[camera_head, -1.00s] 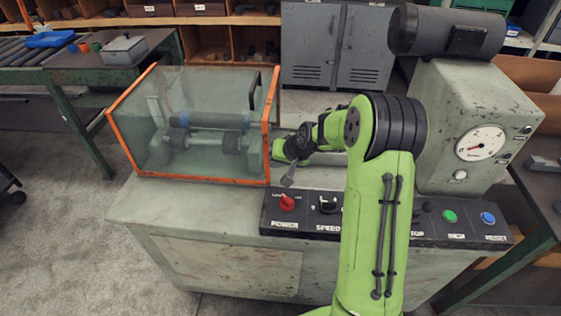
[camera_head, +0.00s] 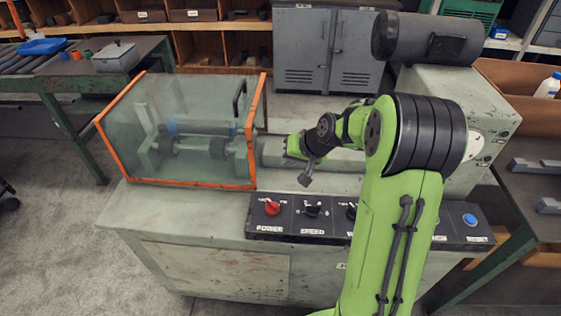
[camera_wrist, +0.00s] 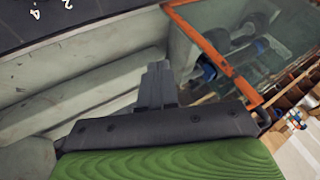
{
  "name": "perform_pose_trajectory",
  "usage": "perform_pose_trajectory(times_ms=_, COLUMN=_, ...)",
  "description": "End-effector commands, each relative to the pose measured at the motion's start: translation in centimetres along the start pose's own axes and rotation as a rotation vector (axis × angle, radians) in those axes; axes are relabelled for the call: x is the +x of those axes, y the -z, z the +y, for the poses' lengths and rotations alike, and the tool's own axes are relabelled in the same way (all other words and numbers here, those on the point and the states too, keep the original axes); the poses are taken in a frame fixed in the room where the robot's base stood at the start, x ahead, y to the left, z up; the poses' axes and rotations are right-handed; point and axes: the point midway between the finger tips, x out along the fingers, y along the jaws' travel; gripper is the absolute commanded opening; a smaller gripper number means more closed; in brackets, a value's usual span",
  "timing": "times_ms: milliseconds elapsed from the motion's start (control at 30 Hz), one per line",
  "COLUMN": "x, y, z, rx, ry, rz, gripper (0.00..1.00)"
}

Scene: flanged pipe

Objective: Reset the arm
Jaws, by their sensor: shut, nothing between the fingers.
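My gripper (camera_head: 306,179) hangs above the machine bench, right of the glass guard and a little behind and above the control panel. In the wrist view my gripper's fingers (camera_wrist: 155,84) are shut together with nothing between them. My green arm rises in front of the bench and hides part of the panel and the dial housing. The control panel (camera_head: 330,212) shows a red POWER knob (camera_head: 272,207), a black SPEED knob (camera_head: 312,210) and a blue RESET button (camera_head: 470,219).
The orange-framed glass guard (camera_head: 253,135) is closed over rollers on the bench's left. It also shows in the wrist view (camera_wrist: 215,55). A dark motor (camera_head: 425,38) sits on the housing at right. A grey cabinet (camera_head: 330,50) stands behind. Open air lies above the panel's left part.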

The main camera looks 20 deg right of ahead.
Motion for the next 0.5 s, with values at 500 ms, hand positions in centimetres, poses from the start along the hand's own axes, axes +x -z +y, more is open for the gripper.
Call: perform_pose_trajectory(times_ms=500, x=-7.8, y=-3.6, z=-5.7, rx=-0.171, ry=-0.100, rz=-0.039, gripper=0.00)
